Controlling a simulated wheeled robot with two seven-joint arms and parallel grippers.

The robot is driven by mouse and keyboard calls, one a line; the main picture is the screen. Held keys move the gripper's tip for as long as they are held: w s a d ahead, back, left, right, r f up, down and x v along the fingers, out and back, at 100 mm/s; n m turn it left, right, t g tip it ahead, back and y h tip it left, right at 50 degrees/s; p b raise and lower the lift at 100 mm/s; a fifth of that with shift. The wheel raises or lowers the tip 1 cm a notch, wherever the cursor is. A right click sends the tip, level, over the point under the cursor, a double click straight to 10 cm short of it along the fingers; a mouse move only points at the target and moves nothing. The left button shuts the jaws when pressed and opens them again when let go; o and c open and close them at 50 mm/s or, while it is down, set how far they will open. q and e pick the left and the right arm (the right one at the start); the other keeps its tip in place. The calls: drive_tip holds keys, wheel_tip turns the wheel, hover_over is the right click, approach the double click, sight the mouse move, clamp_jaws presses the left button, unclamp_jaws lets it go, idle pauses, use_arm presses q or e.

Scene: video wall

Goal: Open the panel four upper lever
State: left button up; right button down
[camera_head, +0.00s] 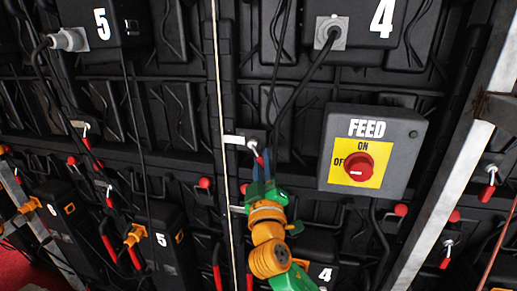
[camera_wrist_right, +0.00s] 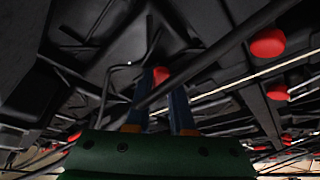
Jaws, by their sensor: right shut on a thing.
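The panel four upper lever (camera_head: 259,160) is a small lever with a red-tipped handle, below the large "4" box and left of the FEED box. My right gripper (camera_head: 264,168) reaches up to it from below, its blue fingers around the handle. In the right wrist view, my right gripper (camera_wrist_right: 163,85) has its two blue fingers on either side of a red tip (camera_wrist_right: 161,74). The fingers hide part of the handle, so the lever's exact angle is hard to tell. My left gripper does not show.
The FEED box (camera_head: 409,150) with a red knob (camera_head: 357,167) sits right of my gripper. A thin pale cable (camera_head: 220,90) hangs just to the left. Dark cables hang above. A metal truss (camera_head: 440,175) stands at the right. Other red-handled levers (camera_head: 487,192) line the wall.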

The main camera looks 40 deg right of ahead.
drive_tip(key=r+n+y+p, duration=0.1)
drive_tip(key=n+p, duration=0.2)
drive_tip(key=p, duration=0.1)
drive_tip(key=r+n+y+p, duration=0.1)
drive_tip(key=n+p, duration=0.2)
drive_tip(key=p, duration=0.2)
drive_tip(key=s+d+r+n+g+y+p, duration=0.1)
drive_tip(key=n+p, duration=0.2)
drive_tip(key=p, duration=0.2)
drive_tip(key=shift+r+y, duration=0.2)
drive_tip(key=shift+y, duration=0.1)
drive_tip(key=shift+n+g+p, duration=0.4)
drive_tip(key=shift+n+p, duration=0.5)
drive_tip(key=shift+p, duration=0.45)
drive_tip(key=c, duration=0.8)
unclamp_jaws()
